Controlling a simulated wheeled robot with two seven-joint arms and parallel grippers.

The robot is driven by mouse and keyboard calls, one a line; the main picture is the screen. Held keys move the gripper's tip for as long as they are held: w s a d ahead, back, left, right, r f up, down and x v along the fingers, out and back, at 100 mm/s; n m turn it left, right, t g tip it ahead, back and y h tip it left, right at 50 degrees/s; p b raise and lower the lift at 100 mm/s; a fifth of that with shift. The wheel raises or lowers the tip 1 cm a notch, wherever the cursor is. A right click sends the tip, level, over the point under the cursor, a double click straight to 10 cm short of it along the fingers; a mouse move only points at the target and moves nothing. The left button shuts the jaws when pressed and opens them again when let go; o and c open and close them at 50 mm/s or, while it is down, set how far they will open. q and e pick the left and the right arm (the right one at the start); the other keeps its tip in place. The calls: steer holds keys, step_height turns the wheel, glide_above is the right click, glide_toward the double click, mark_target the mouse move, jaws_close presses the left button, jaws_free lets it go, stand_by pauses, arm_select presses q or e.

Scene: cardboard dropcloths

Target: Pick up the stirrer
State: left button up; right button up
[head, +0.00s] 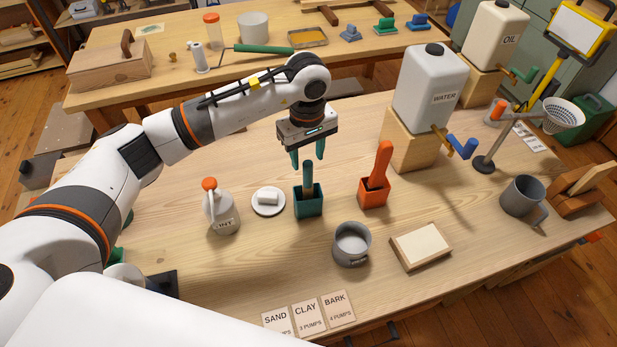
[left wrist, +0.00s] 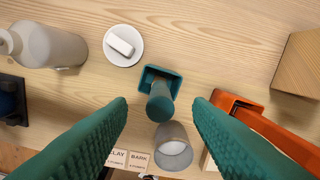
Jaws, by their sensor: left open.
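A teal stirrer (head: 308,177) stands upright in a teal square holder (head: 308,206) near the middle of the bench. My left gripper (head: 307,157), with teal fingers, is open and points down, just above the stirrer's top. In the left wrist view the stirrer's rounded end (left wrist: 160,104) shows between the two spread fingers, apart from both, and its holder (left wrist: 153,74) is beyond. The stirrer's lower end is hidden inside the holder. My right gripper is not in view.
An orange holder with an orange handle (head: 382,165) stands right of the teal one. A white dish (head: 268,207), a jug (head: 222,215) and a grey cup (head: 351,246) are near. A water tank (head: 428,88) on a wooden block (head: 408,145) stands behind right.

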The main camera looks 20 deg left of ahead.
mark_target(308, 174)
arm_select(q)
steer(key=shift+f, duration=0.5)
steer(key=shift+w+f, duration=0.15)
steer(key=shift+f, duration=0.1)
steer(key=f, duration=0.1)
steer(key=f+p, duration=0.1)
steer(key=f, duration=0.1)
steer(key=f+p, duration=0.1)
steer(key=shift+s+d+f, duration=0.1)
steer(key=shift+s+f, duration=0.05)
steer(key=shift+s, duration=0.1)
steer(key=shift+f, duration=0.4)
jaws_close()
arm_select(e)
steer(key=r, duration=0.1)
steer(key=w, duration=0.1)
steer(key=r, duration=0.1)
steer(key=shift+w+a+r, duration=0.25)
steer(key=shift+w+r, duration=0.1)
